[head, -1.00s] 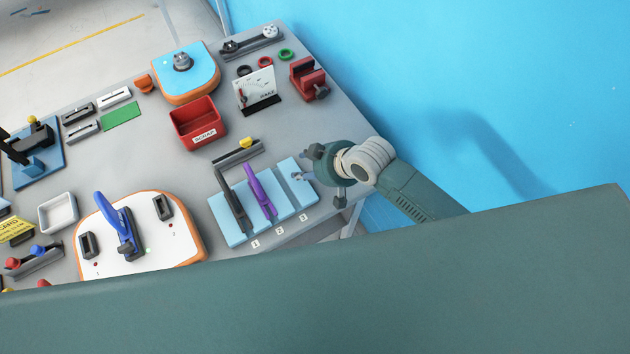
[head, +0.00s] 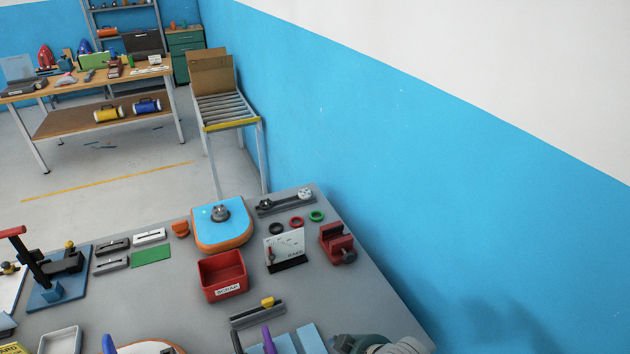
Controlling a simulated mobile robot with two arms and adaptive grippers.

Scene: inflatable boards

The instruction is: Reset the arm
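My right arm's end (head: 375,344) shows at the bottom edge of the head view, right of the light blue slotted board (head: 310,338). Its fingers are mostly cut off by the frame edge, so I cannot tell whether they are open. A purple handle (head: 268,338) and a dark handle stand on the blue board, also partly cut off. My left gripper is not in view.
The grey table holds a red scrap bin (head: 223,275), a red vise (head: 338,244), a blue-topped orange board (head: 222,232) and a blue press (head: 50,280). A blue wall (head: 420,190) stands close on the right. A roller conveyor (head: 226,108) and a wooden workbench (head: 90,88) stand beyond.

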